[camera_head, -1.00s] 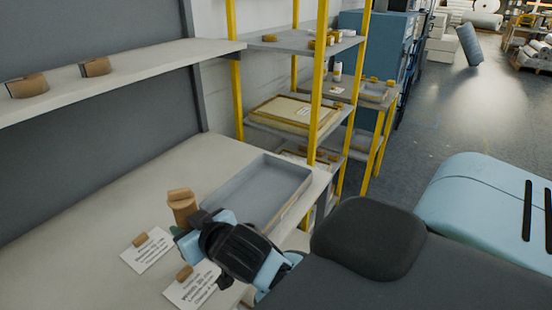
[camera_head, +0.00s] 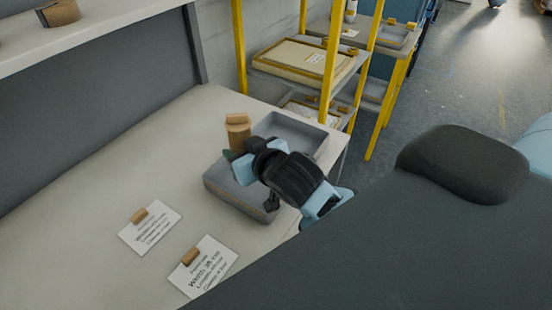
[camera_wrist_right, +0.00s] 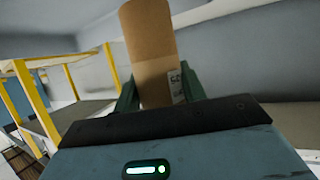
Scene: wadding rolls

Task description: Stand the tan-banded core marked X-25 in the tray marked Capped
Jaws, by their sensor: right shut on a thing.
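A brown cardboard core (camera_head: 238,134) stands upright in my right gripper (camera_head: 234,155), whose dark green fingers close on its lower part. In the right wrist view the core (camera_wrist_right: 150,45) rises between the fingers (camera_wrist_right: 158,95), with a white label partly showing; its marking is not readable. The grey tray (camera_head: 236,205) lies on the bench under my right gripper. The core appears over or at the tray's back-left side; its foot is hidden, so I cannot tell whether it touches the tray. No Capped mark is visible. My left gripper is out of view.
Two white printed cards (camera_head: 150,228) with small brown pieces on them lie on the bench in front of the tray. A shelf (camera_head: 75,40) runs along the back left. A yellow-post rack (camera_head: 330,70) stands beyond the bench's far end. The bench at left is clear.

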